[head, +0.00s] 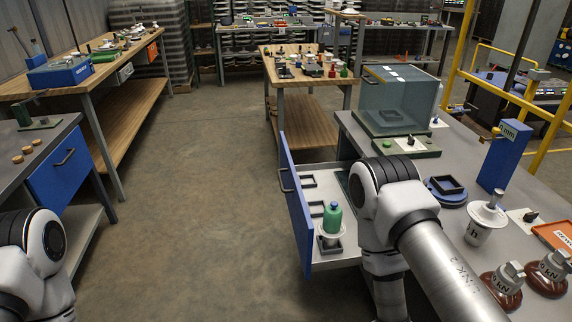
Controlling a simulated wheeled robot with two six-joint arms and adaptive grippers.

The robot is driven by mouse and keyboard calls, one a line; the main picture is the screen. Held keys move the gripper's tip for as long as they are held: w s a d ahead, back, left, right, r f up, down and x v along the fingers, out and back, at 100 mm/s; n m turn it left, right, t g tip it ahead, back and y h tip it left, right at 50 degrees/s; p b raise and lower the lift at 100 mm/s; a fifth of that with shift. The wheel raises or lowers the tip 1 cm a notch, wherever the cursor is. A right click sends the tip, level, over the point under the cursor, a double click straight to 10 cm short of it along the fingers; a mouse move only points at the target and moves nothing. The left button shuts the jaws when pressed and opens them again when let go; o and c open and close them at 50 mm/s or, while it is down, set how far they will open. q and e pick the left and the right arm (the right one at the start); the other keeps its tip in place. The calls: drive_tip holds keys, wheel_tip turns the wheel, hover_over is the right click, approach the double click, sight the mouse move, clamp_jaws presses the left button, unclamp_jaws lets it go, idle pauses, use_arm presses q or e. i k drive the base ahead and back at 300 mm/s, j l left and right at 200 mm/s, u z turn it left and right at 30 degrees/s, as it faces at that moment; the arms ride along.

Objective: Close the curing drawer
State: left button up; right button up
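A drawer with a tall blue front (294,203) and a handle on its outer face stands pulled out from the left side of the grey right-hand bench (450,165). Its pale tray (316,168) holds several black square frames along the inside. A green-topped white insulator piece (332,218) stands upright in the nearest frame. My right arm crosses in front of the bench and hides part of the drawer's right side. Only my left arm's joint shows at the lower left corner. Neither gripper is in view.
A clear box (398,100) stands on the bench's far end. A shut blue drawer (58,168) is in the left bench. The floor (195,200) between is clear.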

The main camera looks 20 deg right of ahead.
sight(309, 188)
drive_tip(key=i+j+z, duration=0.1)
drive_tip(key=z, duration=0.25)
drive_tip(key=j+z, duration=0.35)
drive_tip(key=i+j+z, duration=0.1)
drive_tip(key=z, duration=0.3)
drive_tip(key=i+j+z, duration=0.1)
drive_tip(key=z, duration=0.25)
drive_tip(key=i+j+z, duration=0.1)
drive_tip(key=z, duration=0.3)
drive_tip(key=k+j, duration=0.05)
drive_tip(key=j, duration=0.05)
